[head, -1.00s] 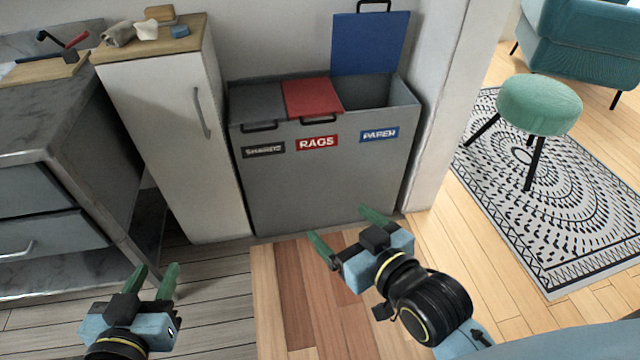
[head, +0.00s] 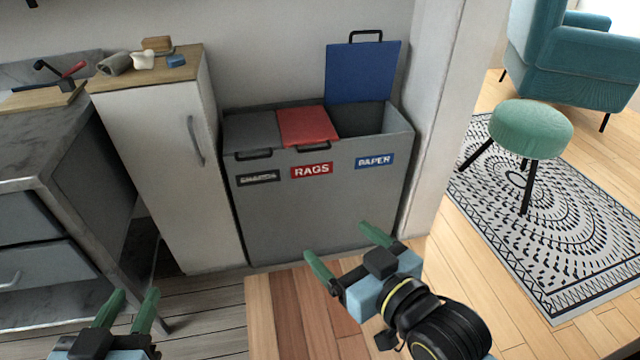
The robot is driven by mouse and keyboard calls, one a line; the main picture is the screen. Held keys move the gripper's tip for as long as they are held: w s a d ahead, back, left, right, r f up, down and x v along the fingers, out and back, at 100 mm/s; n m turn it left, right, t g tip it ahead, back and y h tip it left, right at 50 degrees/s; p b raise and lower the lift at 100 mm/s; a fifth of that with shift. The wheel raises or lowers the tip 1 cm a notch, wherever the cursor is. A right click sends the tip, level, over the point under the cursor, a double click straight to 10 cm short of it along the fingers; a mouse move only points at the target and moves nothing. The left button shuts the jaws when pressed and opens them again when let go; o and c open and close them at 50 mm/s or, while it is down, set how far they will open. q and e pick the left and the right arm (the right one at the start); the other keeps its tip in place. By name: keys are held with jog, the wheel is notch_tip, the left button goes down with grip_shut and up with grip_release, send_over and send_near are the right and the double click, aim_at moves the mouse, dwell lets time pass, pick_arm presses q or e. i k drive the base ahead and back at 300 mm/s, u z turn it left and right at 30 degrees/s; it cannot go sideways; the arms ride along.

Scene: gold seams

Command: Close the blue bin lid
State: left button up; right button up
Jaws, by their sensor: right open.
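The blue lid (head: 362,73) stands upright and open at the back of the right compartment of the grey bin (head: 320,215). A black handle (head: 366,37) is on its top edge. The compartment under it is open, with a blue PAPER label (head: 374,161) on the front. My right gripper (head: 341,253) is open and empty, in front of and below the bin's top. My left gripper (head: 130,301) is at the lower left, its green fingers apart and nothing between them, far from the lid.
The red lid (head: 307,126) and grey lid (head: 250,130) lie shut. A white cabinet (head: 160,170) with small items on top stands left of the bin. A wall post (head: 440,130) is close on the right. A green stool (head: 531,129) stands on a patterned rug (head: 560,240).

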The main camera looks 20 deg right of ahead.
aim_at(356, 72)
jog(key=k, duration=0.65)
jog(key=z, duration=0.65)
jog(key=i, duration=2.1)
jog(key=u, duration=0.9)
